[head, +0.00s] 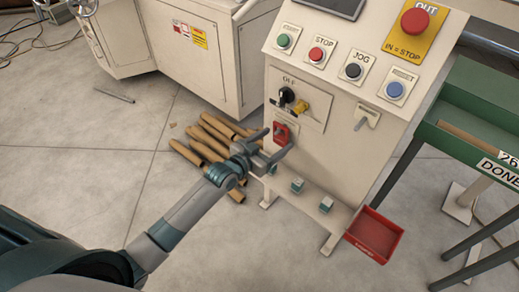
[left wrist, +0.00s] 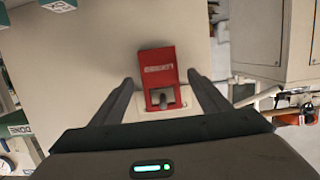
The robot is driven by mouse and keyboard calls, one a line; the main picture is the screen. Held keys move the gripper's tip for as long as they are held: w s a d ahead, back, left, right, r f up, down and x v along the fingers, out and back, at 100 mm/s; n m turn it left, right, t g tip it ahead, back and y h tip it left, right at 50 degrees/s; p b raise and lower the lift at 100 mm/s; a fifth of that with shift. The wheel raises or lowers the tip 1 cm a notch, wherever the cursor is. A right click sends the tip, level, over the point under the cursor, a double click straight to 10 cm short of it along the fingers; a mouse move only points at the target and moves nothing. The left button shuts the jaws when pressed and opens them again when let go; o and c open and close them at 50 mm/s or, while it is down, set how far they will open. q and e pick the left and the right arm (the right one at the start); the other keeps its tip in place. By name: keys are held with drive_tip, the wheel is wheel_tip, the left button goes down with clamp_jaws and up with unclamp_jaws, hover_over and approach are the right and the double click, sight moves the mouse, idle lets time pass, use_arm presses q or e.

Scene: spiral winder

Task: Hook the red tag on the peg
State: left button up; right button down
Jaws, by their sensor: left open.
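The red tag (head: 281,133) is against the cream cabinet front, below the black rotary switch. In the left wrist view the tag (left wrist: 158,62) has white lettering. A short dark peg (left wrist: 163,97) shows in the opening at its near end, on a pale plate, so the tag appears to be on this peg. My left gripper (head: 278,145) is open at the tag. Its fingers (left wrist: 160,80) lie on either side of the tag, with gaps showing. The right gripper is not in view.
The cabinet (head: 345,135) carries push buttons and a metal hook (head: 367,116) at right. A red tray (head: 374,236) is low at right. A green table (head: 475,115) stands beyond. Several brown tubes (head: 207,145) lie on the floor behind my gripper.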

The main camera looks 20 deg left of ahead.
use_arm(q)
drive_tip(key=p+v, duration=0.1)
drive_tip(key=v, duration=1.6)
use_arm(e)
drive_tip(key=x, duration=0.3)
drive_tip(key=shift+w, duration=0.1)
use_arm(q)
drive_tip(key=shift+s, duration=0.1)
drive_tip(key=s+f+n+g+y+p, duration=0.1)
drive_tip(key=s+f+g+y+p, duration=0.15)
drive_tip(key=f, duration=0.65)
drive_tip(key=s+f+n+g+y+p, duration=0.1)
drive_tip(key=s+f+p, duration=0.2)
drive_tip(key=f, duration=0.6)
drive_tip(key=s+d+f+g+p, duration=0.2)
drive_tip(key=s+f, duration=0.6)
drive_tip(key=s, duration=0.1)
drive_tip(key=s+d+f+g+p, duration=0.2)
drive_tip(key=s+d+f+g, duration=0.1)
drive_tip(key=s+f, duration=0.5)
drive_tip(key=shift+s+d+f+g+y, duration=0.25)
drive_tip(key=shift+s+g+y, duration=0.1)
drive_tip(key=shift+s, duration=0.2)
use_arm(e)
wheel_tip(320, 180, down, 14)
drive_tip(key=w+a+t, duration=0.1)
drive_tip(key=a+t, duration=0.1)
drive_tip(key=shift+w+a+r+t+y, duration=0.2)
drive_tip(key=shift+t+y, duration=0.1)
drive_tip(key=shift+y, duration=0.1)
